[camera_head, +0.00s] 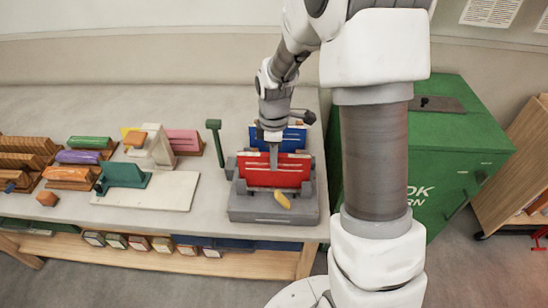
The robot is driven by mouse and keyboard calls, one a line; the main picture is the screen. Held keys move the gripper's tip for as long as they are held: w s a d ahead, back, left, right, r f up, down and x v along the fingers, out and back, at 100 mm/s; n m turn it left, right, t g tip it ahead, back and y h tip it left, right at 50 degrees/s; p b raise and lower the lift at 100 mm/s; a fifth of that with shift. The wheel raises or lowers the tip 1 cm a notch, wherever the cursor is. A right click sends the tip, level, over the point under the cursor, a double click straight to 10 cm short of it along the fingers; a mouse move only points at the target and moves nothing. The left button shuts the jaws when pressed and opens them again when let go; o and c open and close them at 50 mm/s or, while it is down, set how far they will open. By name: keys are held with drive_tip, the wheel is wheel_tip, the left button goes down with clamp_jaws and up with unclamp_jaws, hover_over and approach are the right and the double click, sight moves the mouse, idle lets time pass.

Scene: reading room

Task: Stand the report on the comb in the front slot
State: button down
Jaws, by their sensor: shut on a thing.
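The comb (245,207) is a grey block with raised sides near the front edge of the counter. A red report (290,178) with pale lines across it is upright at the comb, in front of a blue one (293,136). My gripper (273,160) reaches down from above and is shut on the red report at its upper middle. The red report's lower edge is at or just above the comb; I cannot tell whether it is seated in a slot. The fingers cover part of its face.
A yellow piece (283,200) lies at the comb's front. A green T-shaped tool (214,140) stands to the left. Further left are a white board (150,190), a teal block (122,175) and several coloured pieces on wooden holders. A green cabinet (450,150) stands right.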

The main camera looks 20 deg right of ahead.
drive_tip(key=shift+f, duration=0.1)
drive_tip(key=c, duration=0.7)
unclamp_jaws()
drive_tip(key=shift+r+p, duration=3.3)
drive_tip(key=shift+r, duration=1.2)
drive_tip(key=shift+r, duration=0.15)
drive_tip(key=s+r+m+t, duration=0.2)
drive_tip(key=s+r+m, duration=0.2)
drive_tip(key=s+r, duration=0.2)
drive_tip(key=s+r+m+t, duration=0.1)
drive_tip(key=s+r+m, duration=0.4)
drive_tip(key=s+r, duration=0.1)
drive_tip(key=s+r+m+t+b, duration=0.1)
drive_tip(key=s+r+m+t, duration=0.1)
drive_tip(key=s+r+m, duration=0.3)
drive_tip(key=shift+s+r+t, duration=0.15)
drive_tip(key=shift+s+r, duration=0.3)
drive_tip(key=shift+s, duration=0.45)
drive_tip(key=shift+s+r+t, duration=0.15)
drive_tip(key=shift+s+r, duration=0.25)
drive_tip(key=shift+s, duration=0.45)
